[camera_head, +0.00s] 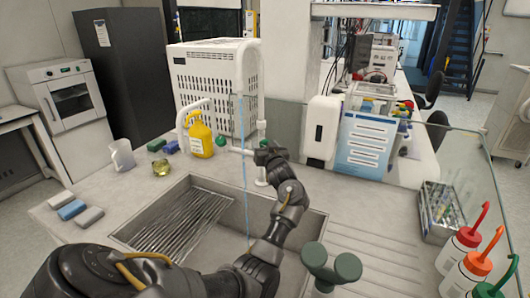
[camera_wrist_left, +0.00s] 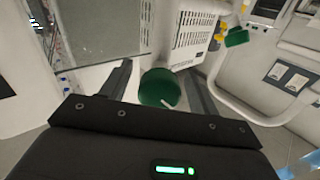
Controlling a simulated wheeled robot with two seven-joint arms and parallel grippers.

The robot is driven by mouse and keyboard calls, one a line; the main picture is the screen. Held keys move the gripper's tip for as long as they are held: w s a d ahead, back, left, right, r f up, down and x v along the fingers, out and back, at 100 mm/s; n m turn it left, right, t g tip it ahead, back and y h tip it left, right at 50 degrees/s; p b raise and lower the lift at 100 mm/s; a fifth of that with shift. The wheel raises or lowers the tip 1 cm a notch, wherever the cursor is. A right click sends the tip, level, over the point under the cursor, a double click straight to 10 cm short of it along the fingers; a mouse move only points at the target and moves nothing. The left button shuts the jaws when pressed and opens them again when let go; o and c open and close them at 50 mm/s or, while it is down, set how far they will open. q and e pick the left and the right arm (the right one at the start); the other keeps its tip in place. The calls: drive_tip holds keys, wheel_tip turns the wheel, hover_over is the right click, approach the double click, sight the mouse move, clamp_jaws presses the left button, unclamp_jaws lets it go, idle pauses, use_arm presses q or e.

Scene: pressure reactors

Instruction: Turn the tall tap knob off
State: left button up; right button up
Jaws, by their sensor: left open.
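The tall white tap (camera_head: 262,115) stands behind the sink, and a thin blue stream of water (camera_head: 244,170) falls from its spout into the basin. My left gripper (camera_head: 265,152) is at the tap's base, and its arm hides part of it. In the left wrist view a round green knob with a white mark (camera_wrist_left: 159,88) sits between the open fingers of my left gripper (camera_wrist_left: 160,76). I cannot tell whether the fingers touch it. A second green knob (camera_wrist_left: 236,37) shows farther off. My right gripper is out of view.
The sink (camera_head: 185,222) lies below my left arm. Wash bottles (camera_head: 458,247) and a rack (camera_head: 438,212) stand at the right.

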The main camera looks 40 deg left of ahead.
use_arm(q)
drive_tip(key=shift+a, duration=0.1)
drive_tip(key=c, duration=1)
drive_tip(key=shift+r+p, duration=0.15)
drive_tip(key=shift+p, duration=0.4)
drive_tip(key=m+p, duration=0.7)
drive_tip(key=p, duration=0.3)
drive_tip(key=shift+r, duration=0.2)
drive_tip(key=shift+s+f+m+p, duration=0.1)
drive_tip(key=shift+f+m+p, duration=0.15)
drive_tip(key=shift+m+p, duration=1.2)
drive_tip(key=o, duration=1)
